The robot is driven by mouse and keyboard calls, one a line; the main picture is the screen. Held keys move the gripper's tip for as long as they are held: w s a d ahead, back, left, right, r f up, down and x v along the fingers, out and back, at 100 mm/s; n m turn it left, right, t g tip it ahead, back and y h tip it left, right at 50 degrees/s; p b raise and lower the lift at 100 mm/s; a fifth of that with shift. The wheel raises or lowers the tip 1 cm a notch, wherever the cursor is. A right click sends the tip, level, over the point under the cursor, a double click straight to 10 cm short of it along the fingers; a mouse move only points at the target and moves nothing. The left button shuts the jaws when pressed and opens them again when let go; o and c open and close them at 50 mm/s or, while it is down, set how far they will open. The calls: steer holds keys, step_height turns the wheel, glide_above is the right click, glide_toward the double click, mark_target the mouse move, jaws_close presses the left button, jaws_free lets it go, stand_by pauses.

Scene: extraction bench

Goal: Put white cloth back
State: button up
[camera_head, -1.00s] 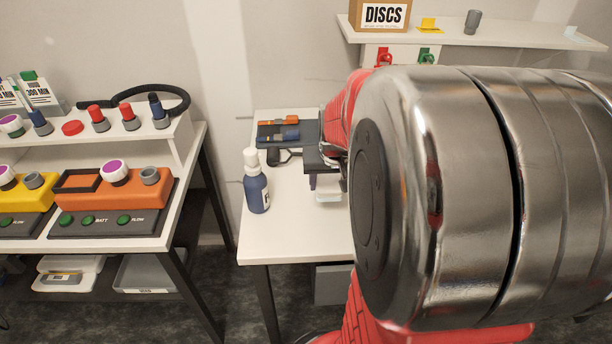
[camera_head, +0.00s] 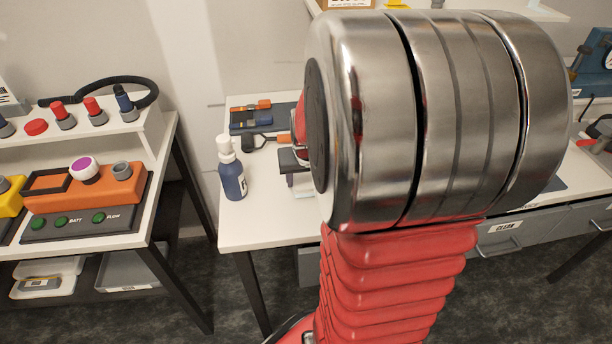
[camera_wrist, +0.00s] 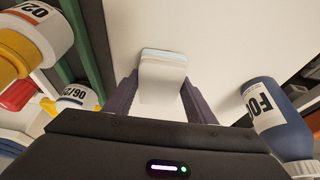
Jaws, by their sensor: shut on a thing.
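In the wrist view, the white cloth (camera_wrist: 162,82) is a small folded pad with a pale blue upper edge. My gripper (camera_wrist: 160,92) is shut on it, with a dark finger on each side. A pale surface shows behind the cloth. In the head view, my gripper (camera_head: 301,178) is mostly hidden behind my arm, at the white table right of the blue bottle. The cloth is largely hidden there. I cannot tell from these views how high it is above the table.
The white table (camera_head: 255,222) carries a blue bottle (camera_head: 231,170) with a white cap, and a dark tray (camera_head: 262,116) with tools. The blue bottle also shows in the wrist view (camera_wrist: 268,112). Labelled bottles (camera_wrist: 42,35) stand at the left there. A drawer marked CLEAN (camera_head: 500,232) is at right.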

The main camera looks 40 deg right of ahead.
steer(key=shift+f, duration=0.35)
steer(key=o, duration=1)
steer(key=shift+s+f, duration=0.1)
steer(key=shift+s, duration=0.05)
steer(key=shift+r, duration=0.45)
steer(key=v, duration=1.4)
steer(key=shift+d, duration=0.1)
steer(key=s+a+n+y, duration=0.1)
steer(key=a+n, duration=0.1)
steer(key=a, duration=0.6)
steer(key=s+a+r+n+t, duration=0.1)
steer(key=s+a+n, duration=0.1)
steer(key=a, duration=0.6)
steer(key=s+a+n+t+y, duration=0.1)
steer(key=s+a+n, duration=0.1)
steer(key=a, duration=0.5)
steer(key=shift+a+r+n+y, duration=0.2)
steer(key=shift+a+n+y, duration=0.1)
steer(key=shift+a+n, duration=0.1)
